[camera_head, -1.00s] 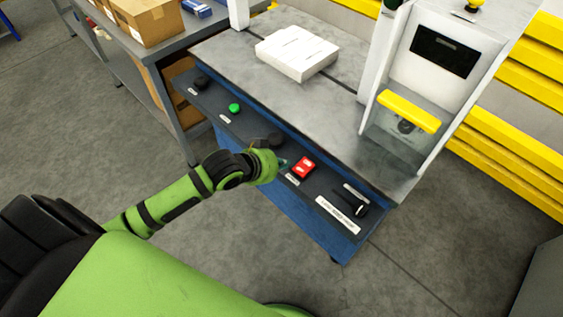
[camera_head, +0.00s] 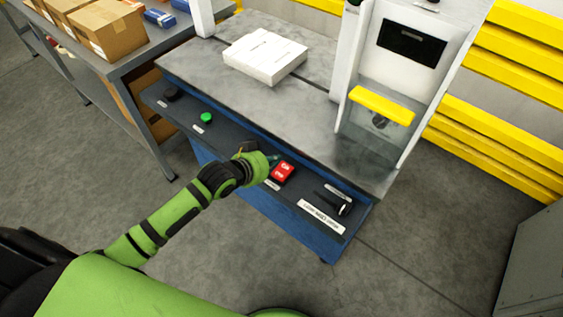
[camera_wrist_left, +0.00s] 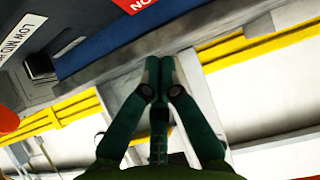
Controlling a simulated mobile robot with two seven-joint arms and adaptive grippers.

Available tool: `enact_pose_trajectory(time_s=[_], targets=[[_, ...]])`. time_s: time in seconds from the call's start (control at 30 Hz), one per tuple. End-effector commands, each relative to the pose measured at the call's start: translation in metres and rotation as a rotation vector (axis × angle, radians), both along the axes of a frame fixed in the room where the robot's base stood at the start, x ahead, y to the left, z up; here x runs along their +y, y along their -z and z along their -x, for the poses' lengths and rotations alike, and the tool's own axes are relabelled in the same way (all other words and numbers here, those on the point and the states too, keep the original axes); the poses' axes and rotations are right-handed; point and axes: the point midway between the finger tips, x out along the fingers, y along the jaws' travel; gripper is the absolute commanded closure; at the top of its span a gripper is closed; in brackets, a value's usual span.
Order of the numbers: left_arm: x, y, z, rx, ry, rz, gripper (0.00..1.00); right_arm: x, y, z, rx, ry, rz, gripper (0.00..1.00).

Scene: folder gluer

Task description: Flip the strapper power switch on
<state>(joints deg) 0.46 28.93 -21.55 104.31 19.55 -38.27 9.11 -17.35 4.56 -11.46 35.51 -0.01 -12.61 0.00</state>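A red switch (camera_head: 282,171) with white lettering sits on the dark front panel (camera_head: 228,136) of the strapper. Part of a red piece with white letters (camera_wrist_left: 143,3) shows at the top edge of the left wrist view. My left gripper (camera_head: 274,159) is just beside the red switch, at its upper left; I cannot tell whether they touch. In the left wrist view its fingertips (camera_wrist_left: 159,65) are together with nothing seen between them. The gripper and wrist hide part of the panel. My right gripper is not in view.
The panel also has a green button (camera_head: 207,118), a black knob (camera_head: 171,94) and a black handle (camera_head: 334,202) near a white label (camera_head: 321,216). A white stack (camera_head: 265,56) lies on the grey top. Cardboard boxes (camera_head: 107,30) stand on a table at left.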

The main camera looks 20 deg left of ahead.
Motion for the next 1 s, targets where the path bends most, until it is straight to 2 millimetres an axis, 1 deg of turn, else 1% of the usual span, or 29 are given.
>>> enact_pose_trajectory(time_s=[0.03,0.1,0.23,0.3,0.5,0.63,1.0], targets=[[-0.003,0.005,-0.008,0.001,-0.001,0.000,1.00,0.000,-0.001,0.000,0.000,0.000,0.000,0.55],[-0.006,0.012,-0.018,0.001,-0.001,0.000,1.00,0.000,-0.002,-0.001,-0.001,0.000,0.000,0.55],[-0.013,0.025,-0.033,0.002,0.000,-0.001,1.00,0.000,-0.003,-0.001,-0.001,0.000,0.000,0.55],[-0.012,0.037,-0.033,0.004,-0.001,-0.001,1.00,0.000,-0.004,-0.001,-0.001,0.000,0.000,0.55],[-0.013,0.057,-0.036,0.002,0.000,-0.001,1.00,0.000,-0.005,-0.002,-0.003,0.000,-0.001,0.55],[-0.014,0.061,-0.037,0.000,0.000,0.000,1.00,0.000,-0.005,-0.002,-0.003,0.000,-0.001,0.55],[-0.014,0.064,-0.038,0.000,0.001,-0.001,1.00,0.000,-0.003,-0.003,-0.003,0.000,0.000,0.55]])
